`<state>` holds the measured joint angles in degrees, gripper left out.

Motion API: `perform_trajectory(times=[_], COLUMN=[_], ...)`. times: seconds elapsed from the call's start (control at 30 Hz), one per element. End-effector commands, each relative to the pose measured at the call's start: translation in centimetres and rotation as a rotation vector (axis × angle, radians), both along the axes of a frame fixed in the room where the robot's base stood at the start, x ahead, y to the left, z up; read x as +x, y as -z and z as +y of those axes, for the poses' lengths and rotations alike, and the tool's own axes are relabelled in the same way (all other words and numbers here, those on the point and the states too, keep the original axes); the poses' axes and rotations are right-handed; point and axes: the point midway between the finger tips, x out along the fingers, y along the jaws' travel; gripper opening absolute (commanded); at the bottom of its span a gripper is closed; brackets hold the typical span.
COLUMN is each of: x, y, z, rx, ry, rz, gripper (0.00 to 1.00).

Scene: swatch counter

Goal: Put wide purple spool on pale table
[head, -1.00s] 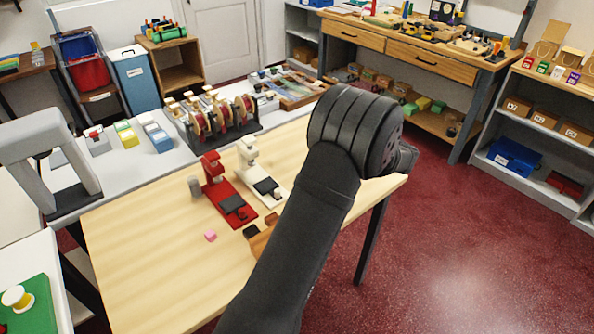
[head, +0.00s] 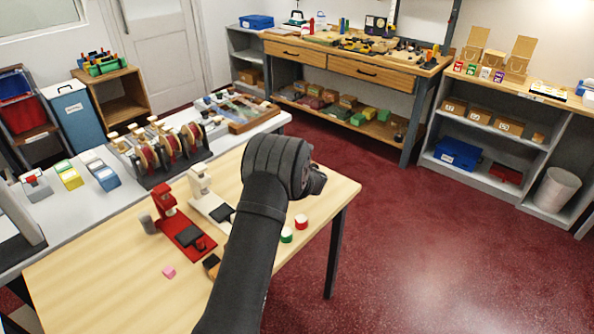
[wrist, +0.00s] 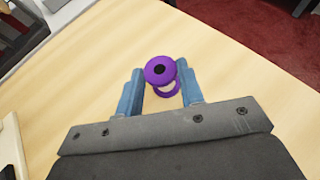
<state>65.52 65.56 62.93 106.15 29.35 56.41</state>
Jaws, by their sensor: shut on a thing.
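The wide purple spool (wrist: 160,71) shows in the wrist view between the two blue fingers of my gripper (wrist: 161,92). My gripper is shut on it, and its round end with a dark centre hole faces the camera. The pale table (head: 85,285) is light wood and lies below the spool in the wrist view (wrist: 235,90). I cannot tell whether the spool touches the tabletop. In the head view my arm hides both the gripper fingers and the spool.
On the pale table stand a red device (head: 178,222), a white device (head: 208,196), a grey cylinder (head: 147,223), a pink block (head: 169,272), a green spool (head: 287,235) and a red spool (head: 301,222). Bare wood lies at the front left.

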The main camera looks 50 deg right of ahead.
Motion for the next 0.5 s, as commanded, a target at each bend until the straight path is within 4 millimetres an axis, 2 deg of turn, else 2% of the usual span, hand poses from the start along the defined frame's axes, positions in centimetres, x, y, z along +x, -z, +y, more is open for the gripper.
perform_trajectory(times=[0.4, 0.43, 0.5], x=[-0.03, -0.03, -0.03], y=[0.71, 0.74, 0.68], z=[-0.02, -0.02, -0.02], rx=[-0.001, -0.001, -0.001], ry=[0.000, 0.001, 0.001], rz=[-0.001, -0.001, -0.001], gripper=[0.10, 0.37, 0.51])
